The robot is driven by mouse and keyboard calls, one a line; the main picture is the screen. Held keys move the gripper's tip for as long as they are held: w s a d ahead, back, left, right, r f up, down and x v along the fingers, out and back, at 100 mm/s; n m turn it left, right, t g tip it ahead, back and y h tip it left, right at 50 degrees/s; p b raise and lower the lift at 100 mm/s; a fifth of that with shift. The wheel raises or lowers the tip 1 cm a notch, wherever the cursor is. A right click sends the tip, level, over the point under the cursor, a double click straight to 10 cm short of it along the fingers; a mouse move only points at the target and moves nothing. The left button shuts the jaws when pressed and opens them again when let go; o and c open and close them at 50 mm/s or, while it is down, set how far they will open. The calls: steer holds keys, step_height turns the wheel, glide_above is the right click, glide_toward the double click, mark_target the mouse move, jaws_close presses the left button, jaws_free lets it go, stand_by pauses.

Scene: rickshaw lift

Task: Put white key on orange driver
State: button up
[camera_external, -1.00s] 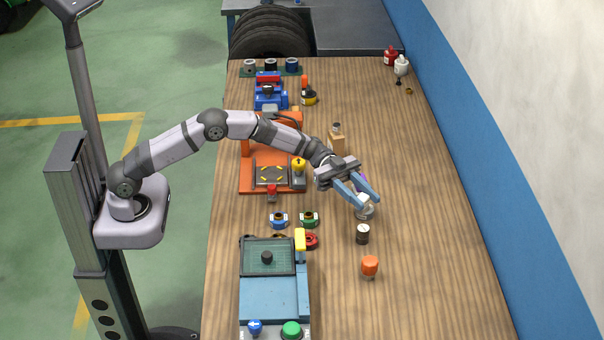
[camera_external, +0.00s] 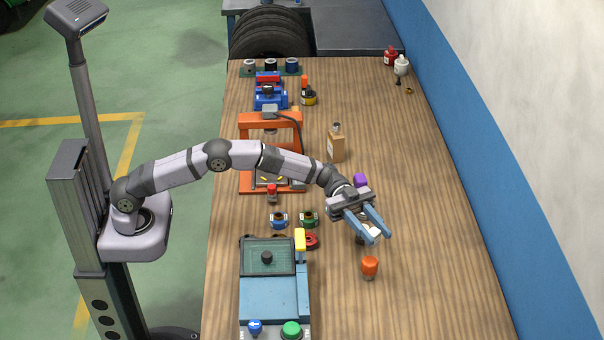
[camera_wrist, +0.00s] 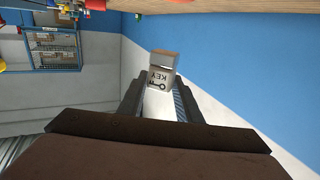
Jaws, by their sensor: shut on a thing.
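The white key is a small pale block with a dark "KEY" print and key symbol in the wrist view (camera_wrist: 163,73). My gripper (camera_external: 375,230) is shut on it, and it sits between the fingertips. In the external view the white key (camera_external: 374,232) is partly hidden by the fingers. The orange driver (camera_external: 370,265), an upright orange-topped piece, stands on the table just in front of my gripper in the picture. The key appears above the table and apart from the driver. The exact height is hard to tell.
A dark can (camera_external: 359,240) stands mostly hidden under my gripper. A purple piece (camera_external: 360,180) and a tan bottle (camera_external: 336,145) stand behind it. A blue machine (camera_external: 270,290) and green and blue rings are to the left. The table right of the driver is clear.

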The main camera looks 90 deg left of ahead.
steer(key=shift+f, duration=2.7)
steer(key=shift+f, duration=0.1)
steer(key=o, duration=1)
steer(key=shift+p, duration=0.3)
steer(key=b+v, duration=0.1)
steer(key=v, duration=0.4)
step_height(320, 180, up, 7)
steer(key=shift+r+b, duration=0.1)
steer(key=shift+b, duration=0.3)
